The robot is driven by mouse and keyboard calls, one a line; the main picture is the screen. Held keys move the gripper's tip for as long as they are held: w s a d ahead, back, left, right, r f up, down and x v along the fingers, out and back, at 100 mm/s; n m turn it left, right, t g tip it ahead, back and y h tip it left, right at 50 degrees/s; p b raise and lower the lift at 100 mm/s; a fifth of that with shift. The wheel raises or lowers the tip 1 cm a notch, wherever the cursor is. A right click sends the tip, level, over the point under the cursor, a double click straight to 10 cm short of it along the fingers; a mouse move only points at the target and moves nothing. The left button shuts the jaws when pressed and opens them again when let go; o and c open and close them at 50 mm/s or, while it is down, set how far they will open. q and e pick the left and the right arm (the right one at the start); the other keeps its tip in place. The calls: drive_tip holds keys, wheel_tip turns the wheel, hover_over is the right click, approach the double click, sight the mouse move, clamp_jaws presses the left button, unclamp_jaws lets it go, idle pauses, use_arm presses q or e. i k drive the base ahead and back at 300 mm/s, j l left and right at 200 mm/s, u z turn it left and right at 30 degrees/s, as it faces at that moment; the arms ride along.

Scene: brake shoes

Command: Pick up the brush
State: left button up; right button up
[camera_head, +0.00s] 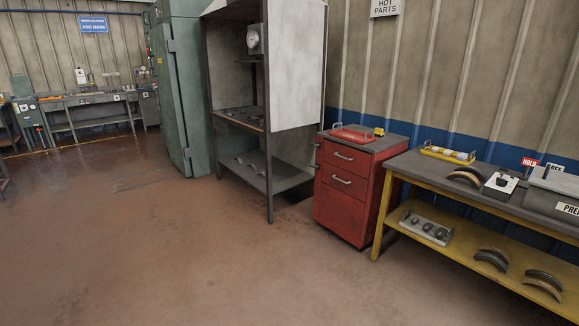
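I cannot make out a brush for certain in the head view. A red tray with a handle (353,135) lies on top of the red drawer cabinet (345,191). A small yellow object (379,132) sits at its right; it is too small to identify. A yellow tray (447,154) with small pale items stands on the workbench (400,164) at the right. Neither of my grippers is in view.
Curved brake shoes (466,176) lie on the bench, with more on its yellow lower shelf (457,257) beside a grey tray (425,228). A grey open-fronted stand (296,62) and a green cabinet (189,90) are left of the red cabinet. The brown floor (190,240) is clear.

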sight(379, 132)
drive_tip(key=i+j+z, duration=0.1)
drive_tip(key=i, duration=0.8)
drive_tip(key=i+j, duration=0.15)
drive_tip(key=i, duration=0.75)
drive_tip(key=l+z, duration=0.05)
